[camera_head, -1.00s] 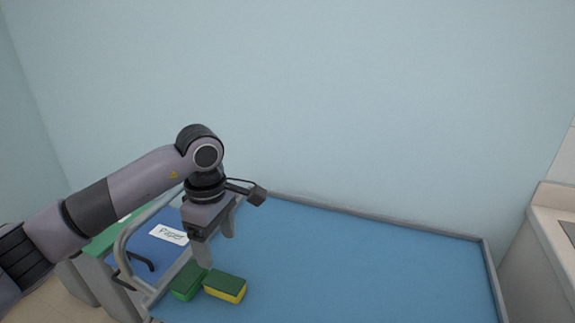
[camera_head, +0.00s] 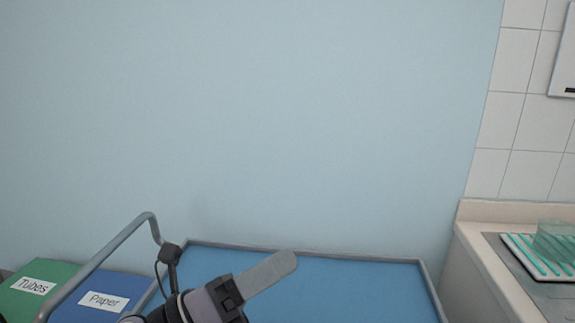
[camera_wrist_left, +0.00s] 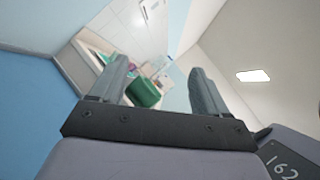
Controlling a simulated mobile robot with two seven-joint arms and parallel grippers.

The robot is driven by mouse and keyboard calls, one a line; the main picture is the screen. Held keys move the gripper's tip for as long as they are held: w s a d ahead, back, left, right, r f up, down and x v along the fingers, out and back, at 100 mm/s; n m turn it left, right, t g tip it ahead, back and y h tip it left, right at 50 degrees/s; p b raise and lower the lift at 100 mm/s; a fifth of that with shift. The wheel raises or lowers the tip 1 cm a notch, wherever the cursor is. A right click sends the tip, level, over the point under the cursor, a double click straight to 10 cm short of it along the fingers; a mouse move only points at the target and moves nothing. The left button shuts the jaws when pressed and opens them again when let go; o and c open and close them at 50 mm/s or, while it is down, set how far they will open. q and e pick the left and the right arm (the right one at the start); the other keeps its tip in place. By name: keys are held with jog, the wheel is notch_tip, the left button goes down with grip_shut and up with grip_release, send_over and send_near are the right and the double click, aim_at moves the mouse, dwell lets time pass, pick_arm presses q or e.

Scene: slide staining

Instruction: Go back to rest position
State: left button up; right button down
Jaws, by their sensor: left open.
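My left gripper (camera_head: 268,275) is low in the head view, in front of the blue-topped cart (camera_head: 345,287). It is turned so that one grey finger points up and to the right. In the left wrist view, the two fingers of the left gripper (camera_wrist_left: 160,72) stand apart with nothing held between them. A green container (camera_wrist_left: 143,92) shows between them but lies in the background. My right gripper is not in view.
A green bin labelled Tubes (camera_head: 60,272) and a blue bin labelled Paper (camera_head: 128,285) stand at the lower left, by the cart's grey handle rail (camera_head: 105,250). A counter (camera_head: 490,212) with a teal-striped rack (camera_head: 535,258) is at the right. The visible cart top is clear.

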pick_arm(q)
jog(key=w+a+f+n+t+y, duration=0.2)
jog(key=a+n+t+y, duration=0.35)
jog(key=n, duration=0.45)
jog(key=w+a+f+n+t+y, duration=0.1)
jog(key=w+a+n+t+y, duration=0.1)
jog(key=a+n+t+y, duration=0.6)
jog(key=s+a+f+n+g+y, duration=0.2)
jog(key=a+f+n+g+y, duration=0.3)
jog(key=f+n, duration=0.55)
jog(key=s+a+f+n+g+y, duration=0.1)
jog(key=s+f+n+g, duration=0.4)
jog(key=s+f+g, duration=0.45)
jog(key=s+a+f+n+g+y, duration=0.15)
jog(key=s+f+n+g, duration=0.35)
jog(key=s, duration=0.7)
jog(key=w+d+f+t+h, duration=0.2)
jog(key=w+f+t, duration=0.4)
jog(key=f, duration=0.3)
jog(key=shift+d+f+t+h, duration=0.3)
jog(key=shift+f+t+h, duration=0.1)
jog(key=shift+t, duration=0.5)
jog(key=shift+m, duration=0.25)
